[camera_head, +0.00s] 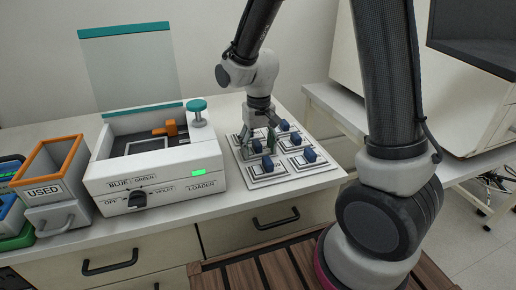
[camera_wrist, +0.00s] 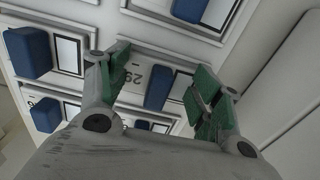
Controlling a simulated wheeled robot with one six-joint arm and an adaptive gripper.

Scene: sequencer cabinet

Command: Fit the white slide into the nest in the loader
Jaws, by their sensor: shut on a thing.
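My gripper (camera_head: 259,141) is low over the white slide board (camera_head: 292,180), its green-padded fingers pointing down. In the wrist view, my gripper (camera_wrist: 162,85) has one finger on each side of a white slide (camera_wrist: 133,76) with a blue grip block (camera_wrist: 158,88) and a printed number starting "29". It is shut on this slide, though the exact contact is hard to see. The slide is still at the board; I cannot tell whether it is lifted. The loader (camera_head: 155,178) stands to the left. A pale rectangular nest (camera_head: 148,145) shows in its dark recess, beside an orange part (camera_head: 171,128).
The loader's clear lid (camera_head: 130,70) stands open behind the recess. A teal-topped post (camera_head: 197,112) rises at its back right. A knob (camera_head: 137,199) and a lit green lamp (camera_head: 206,172) are on its front. An orange-rimmed USED bin (camera_head: 44,188) stands left. Other blue-gripped slides (camera_head: 309,155) fill the board.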

